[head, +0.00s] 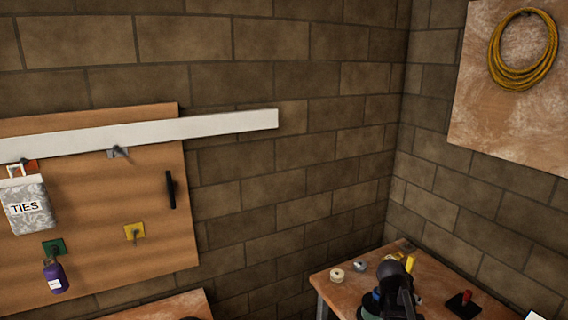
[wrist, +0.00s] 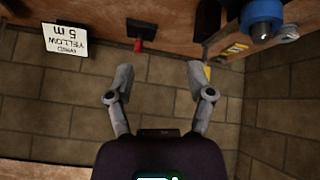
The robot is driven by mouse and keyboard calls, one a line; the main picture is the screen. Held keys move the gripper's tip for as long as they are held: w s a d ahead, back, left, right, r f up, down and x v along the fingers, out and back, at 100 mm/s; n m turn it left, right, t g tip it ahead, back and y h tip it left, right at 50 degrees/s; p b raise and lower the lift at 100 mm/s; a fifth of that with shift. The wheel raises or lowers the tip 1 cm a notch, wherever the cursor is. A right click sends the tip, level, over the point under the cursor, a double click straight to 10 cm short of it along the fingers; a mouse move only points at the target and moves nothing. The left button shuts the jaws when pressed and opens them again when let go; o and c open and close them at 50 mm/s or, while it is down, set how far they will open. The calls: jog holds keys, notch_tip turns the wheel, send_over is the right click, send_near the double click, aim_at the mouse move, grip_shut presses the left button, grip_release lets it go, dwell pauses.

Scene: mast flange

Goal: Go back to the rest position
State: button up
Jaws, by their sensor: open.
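My gripper (wrist: 159,80) shows in the wrist view with its two grey fingers spread wide and nothing between them. Blocks of the wall show in the gap between and beyond the fingers. In the head view a dark jointed shape over the bench at the lower right looks like part of my arm; the fingers cannot be made out there.
A bench (head: 335,285) holds a red-knobbed item (head: 463,299), a white roll (head: 337,275) and other small things. A pegboard (head: 90,240) carries a TIES bag (head: 27,207) and a purple bottle (head: 55,276). Yellow cable (head: 497,75) hangs right. The wrist view shows a card (wrist: 66,40) and blue cylinder (wrist: 262,17).

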jog(key=s+a+f+n+g+y+b, duration=0.1)
jog(key=s+a+f+n+y+b, duration=0.2)
jog(key=a, duration=0.7)
jog(key=s+a+f+n+g+y+b, duration=0.2)
jog(key=s+a+f+n, duration=0.4)
jog(key=s+a, duration=0.3)
jog(key=shift+s+a+f+g+y+b, duration=0.35)
jog(key=shift+a+f+y+b, duration=0.15)
jog(key=shift+a+f+y, duration=0.4)
jog(key=shift+a+r, duration=0.15)
jog(key=shift+c, duration=0.2)
jog(key=shift+c, duration=0.6)
